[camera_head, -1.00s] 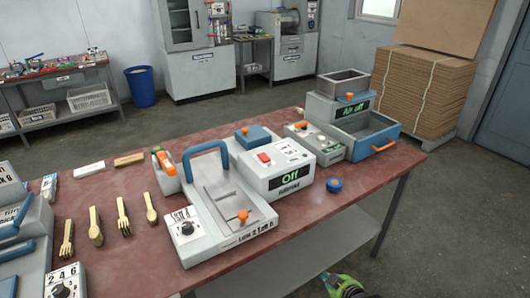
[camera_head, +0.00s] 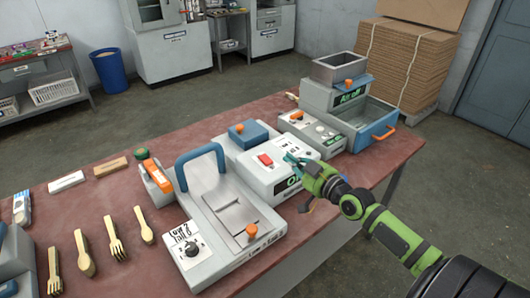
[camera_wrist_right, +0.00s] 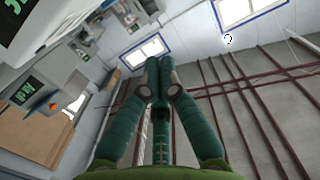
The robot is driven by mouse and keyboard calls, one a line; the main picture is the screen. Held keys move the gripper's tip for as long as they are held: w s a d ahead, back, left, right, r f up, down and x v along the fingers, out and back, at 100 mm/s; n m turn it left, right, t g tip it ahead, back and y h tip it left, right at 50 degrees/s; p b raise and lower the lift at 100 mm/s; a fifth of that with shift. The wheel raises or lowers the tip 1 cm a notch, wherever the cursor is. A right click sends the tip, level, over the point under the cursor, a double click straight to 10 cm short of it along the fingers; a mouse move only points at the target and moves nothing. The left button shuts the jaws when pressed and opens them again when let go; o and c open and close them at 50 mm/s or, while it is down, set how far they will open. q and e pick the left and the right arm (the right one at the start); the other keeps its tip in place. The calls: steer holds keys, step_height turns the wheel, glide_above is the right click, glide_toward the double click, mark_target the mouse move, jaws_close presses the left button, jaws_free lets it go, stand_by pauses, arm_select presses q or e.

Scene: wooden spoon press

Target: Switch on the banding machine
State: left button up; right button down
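The banding machine (camera_head: 272,168) is a white box in the middle of the table, with a red switch (camera_head: 265,160) on top and a green-lettered display on its front. The display is partly hidden by my right gripper (camera_head: 292,160); it read "Off" in the earlier frame. The gripper is at the machine's front right edge, right of the red switch; contact cannot be told. In the right wrist view its dark green fingers (camera_wrist_right: 159,75) meet at the tips with nothing between them. A corner of a white machine (camera_wrist_right: 20,30) shows at top left there. My left gripper is out of view.
A press with a blue handle (camera_head: 200,160) and orange knob stands left of the machine. A grey unit with an "Air off" display (camera_head: 349,96) and blue-fronted drawer (camera_head: 372,136) stands right. Wooden cutlery (camera_head: 115,232) lies at left. Open floor lies right of the table.

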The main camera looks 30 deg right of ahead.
steer(key=w, duration=0.5)
steer(key=shift+w+a+f+p, duration=0.15)
steer(key=shift+a+f+p, duration=0.05)
steer(key=shift+p, duration=0.1)
glide_above(268, 162)
steer(key=s, duration=0.1)
steer(key=shift+f, duration=0.3)
steer(key=f+b, duration=0.1)
steer(key=w+f+b, duration=0.1)
steer(key=shift+f, duration=0.3)
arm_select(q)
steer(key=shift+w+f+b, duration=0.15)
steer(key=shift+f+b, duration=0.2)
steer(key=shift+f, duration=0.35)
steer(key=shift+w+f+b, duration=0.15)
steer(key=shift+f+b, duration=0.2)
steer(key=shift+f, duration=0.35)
arm_select(e)
steer(key=shift+f, duration=0.7)
